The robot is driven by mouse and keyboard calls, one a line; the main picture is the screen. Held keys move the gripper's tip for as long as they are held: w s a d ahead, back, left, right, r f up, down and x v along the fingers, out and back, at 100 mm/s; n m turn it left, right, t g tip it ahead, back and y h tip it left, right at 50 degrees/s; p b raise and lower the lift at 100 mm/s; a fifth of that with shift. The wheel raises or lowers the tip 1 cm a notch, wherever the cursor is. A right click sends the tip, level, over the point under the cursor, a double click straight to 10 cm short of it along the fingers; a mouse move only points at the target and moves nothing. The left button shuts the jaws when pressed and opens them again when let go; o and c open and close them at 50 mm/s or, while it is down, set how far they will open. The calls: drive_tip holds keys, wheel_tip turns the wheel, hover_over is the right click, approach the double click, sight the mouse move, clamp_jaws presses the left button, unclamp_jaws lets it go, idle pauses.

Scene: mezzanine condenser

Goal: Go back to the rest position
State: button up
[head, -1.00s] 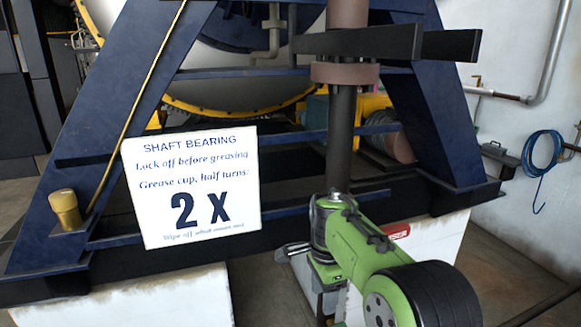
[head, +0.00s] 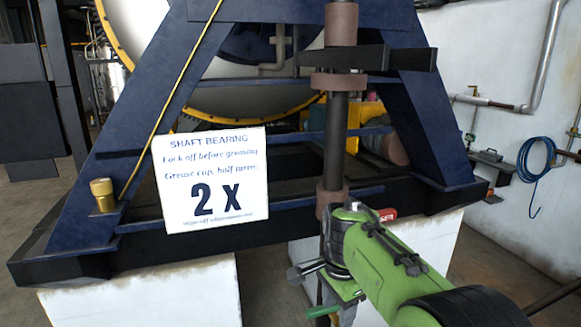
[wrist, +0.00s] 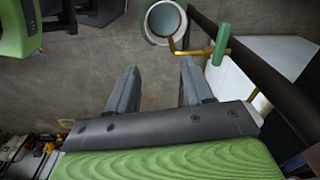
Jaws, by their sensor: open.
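My gripper (wrist: 158,88) is open in the wrist view, its two dark fingers spread with nothing between them but bare floor beyond. In the head view my green arm reaches in from the lower right in front of the blue frame; I cannot make out the fingertips there. A brass grease cup (head: 102,195) stands upright on the left foot of the blue frame (head: 140,125), well left of my arm. A white shaft bearing sign (head: 212,180) hangs on the frame, reading "2 X".
A round bucket-like vessel (wrist: 165,20) and a brass pipe (wrist: 190,52) with a green handle (wrist: 221,44) lie beyond my fingers. White plinths (head: 145,292) carry the frame. A blue hose (head: 537,158) hangs on the right wall. Floor shows at the left.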

drive_tip(key=s+d+r+n+t, duration=0.1)
drive_tip(key=s+d+r+n, duration=0.15)
drive_tip(key=s, duration=0.45)
drive_tip(key=s+d+r+n+t, duration=0.2)
drive_tip(key=s+r+n, duration=0.15)
drive_tip(key=s, duration=0.35)
drive_tip(key=s+d+f+n+t, duration=0.1)
drive_tip(key=s+f+n, duration=0.2)
drive_tip(key=s+n, duration=0.3)
drive_tip(key=s, duration=0.5)
drive_tip(key=shift+s+d+f+n+t, duration=0.15)
drive_tip(key=shift+s+f+n+t, duration=0.1)
drive_tip(key=shift+f+n+t, duration=0.15)
